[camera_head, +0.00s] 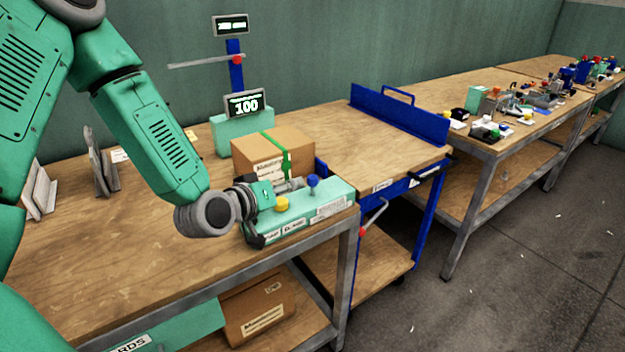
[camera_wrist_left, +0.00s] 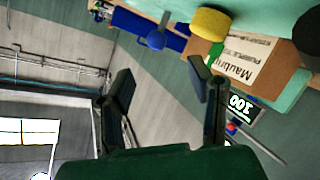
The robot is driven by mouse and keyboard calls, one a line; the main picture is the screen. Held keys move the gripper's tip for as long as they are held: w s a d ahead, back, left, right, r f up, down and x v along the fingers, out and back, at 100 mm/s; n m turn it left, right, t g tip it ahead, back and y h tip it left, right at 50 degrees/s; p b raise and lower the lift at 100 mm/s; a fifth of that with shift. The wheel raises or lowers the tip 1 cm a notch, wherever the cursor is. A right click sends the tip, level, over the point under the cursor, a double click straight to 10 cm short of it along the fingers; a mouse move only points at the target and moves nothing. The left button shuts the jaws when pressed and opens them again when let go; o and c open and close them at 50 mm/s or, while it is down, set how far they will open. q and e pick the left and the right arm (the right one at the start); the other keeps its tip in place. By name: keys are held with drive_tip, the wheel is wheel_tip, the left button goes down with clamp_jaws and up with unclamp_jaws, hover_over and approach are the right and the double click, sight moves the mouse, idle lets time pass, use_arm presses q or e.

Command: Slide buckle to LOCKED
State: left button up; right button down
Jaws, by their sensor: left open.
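A teal bench unit (camera_head: 322,211) with a blue knob (camera_head: 313,182), a yellow knob (camera_head: 281,204) and white labels sits at the front right of the near table. A cardboard box (camera_head: 262,152) with a green strap (camera_head: 285,163) stands behind it. I cannot clearly pick out the buckle or a LOCKED mark. My right gripper is not seen.
A display reading 100 (camera_head: 246,104) stands behind the box. Metal brackets (camera_head: 100,165) stand at the left of the table. A blue-framed cart (camera_head: 375,135) adjoins on the right, with a cluttered table (camera_head: 500,85) beyond. The table's front left is clear.

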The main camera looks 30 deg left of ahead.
sight(309, 181)
use_arm(q)
drive_tip(key=x, duration=0.9)
drive_tip(key=shift+w+d+f+b, duration=0.1)
drive_tip(key=shift+w+d+b, duration=0.1)
drive_tip(key=shift+b, duration=0.2)
drive_tip(key=shift+w+f, duration=0.15)
drive_tip(key=shift+w, duration=0.15)
drive_tip(key=shift+a, duration=0.2)
drive_tip(key=shift+c, duration=0.4)
